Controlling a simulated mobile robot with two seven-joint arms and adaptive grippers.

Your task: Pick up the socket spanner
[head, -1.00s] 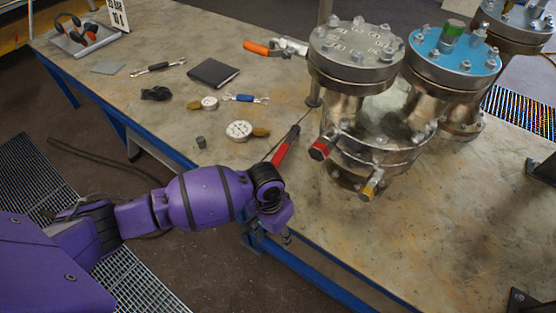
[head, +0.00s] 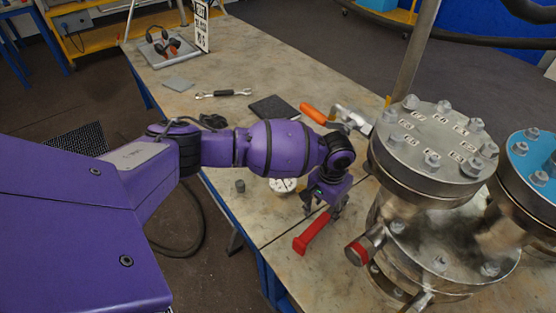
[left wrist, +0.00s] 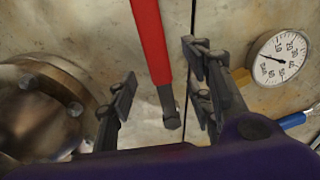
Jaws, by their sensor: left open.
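A red-handled tool (head: 312,232), which looks like the socket spanner, lies on the table just left of the large flanged vessel. My left gripper (head: 322,210) is over its far part, fingers pointing down, and hides that end in the head view. In the left wrist view the red handle (left wrist: 152,40) and its dark grey end (left wrist: 170,108) show between the two spread fingers, with a gap on either side. The left gripper is open and empty. Whether the fingertips reach the table is unclear. My right gripper is not in view.
The flanged vessel (head: 430,150) stands close right of the gripper. An orange-handled tool (head: 318,114), a black notebook (head: 274,107) and a double-ended spanner (head: 223,94) lie farther back. A dial gauge (left wrist: 278,58) lies right of the fingers in the wrist view.

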